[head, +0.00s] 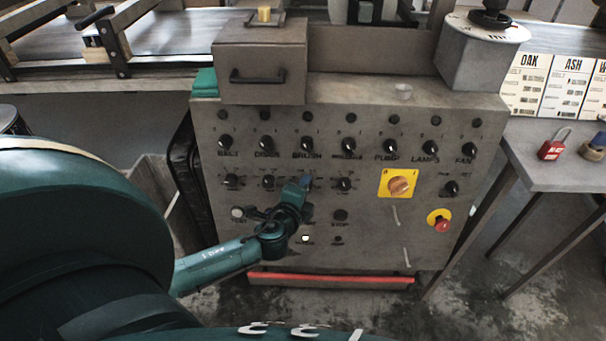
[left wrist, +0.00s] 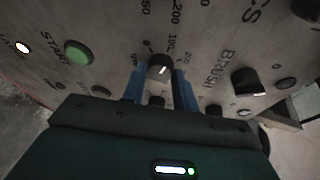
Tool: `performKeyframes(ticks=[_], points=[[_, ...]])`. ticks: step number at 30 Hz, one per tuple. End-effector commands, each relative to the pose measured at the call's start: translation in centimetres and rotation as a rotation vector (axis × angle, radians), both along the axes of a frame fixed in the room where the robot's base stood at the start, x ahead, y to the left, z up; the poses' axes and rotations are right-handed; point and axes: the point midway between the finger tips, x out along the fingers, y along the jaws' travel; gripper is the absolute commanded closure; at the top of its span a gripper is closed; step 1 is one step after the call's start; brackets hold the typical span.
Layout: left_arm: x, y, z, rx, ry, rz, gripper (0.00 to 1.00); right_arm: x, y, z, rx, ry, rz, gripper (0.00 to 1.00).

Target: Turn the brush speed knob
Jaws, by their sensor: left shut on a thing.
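The brush speed knob (left wrist: 158,64) is a dark round knob with a white pointer mark, on the grey control panel (head: 375,245). Scale numbers such as 100 and 200 are printed around it. My left gripper (head: 305,183) is at the third knob position of the second row, below the BRUSH label. In the left wrist view the blue fingers of my left gripper (left wrist: 160,78) are on both sides of the knob, shut on it. In the head view the gripper hides this knob. My right gripper is not in view.
The BRUSH switch (left wrist: 247,82) is close beside the fingers. Other dials (head: 268,182) (head: 344,184) flank the gripper. A green START button (left wrist: 78,53), an orange rotary switch on a yellow plate (head: 398,185) and a red emergency stop (head: 441,224) are on the panel.

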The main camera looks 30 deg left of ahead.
Motion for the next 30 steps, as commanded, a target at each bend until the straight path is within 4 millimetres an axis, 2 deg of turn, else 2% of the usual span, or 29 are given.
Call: performKeyframes(ticks=[1,10,21,30], points=[[0.0,-0.1,0.9,0.037,0.026,-0.009,0.94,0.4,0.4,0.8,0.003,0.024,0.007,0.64],[0.1,-0.2,1.0,0.274,0.171,-0.06,0.94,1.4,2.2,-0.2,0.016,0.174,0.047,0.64],[0.2,-0.3,0.7,0.514,0.316,-0.112,0.94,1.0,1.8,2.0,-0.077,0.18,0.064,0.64],[0.2,-0.3,0.5,0.613,0.377,-0.132,0.94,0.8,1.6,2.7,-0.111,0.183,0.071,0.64]])
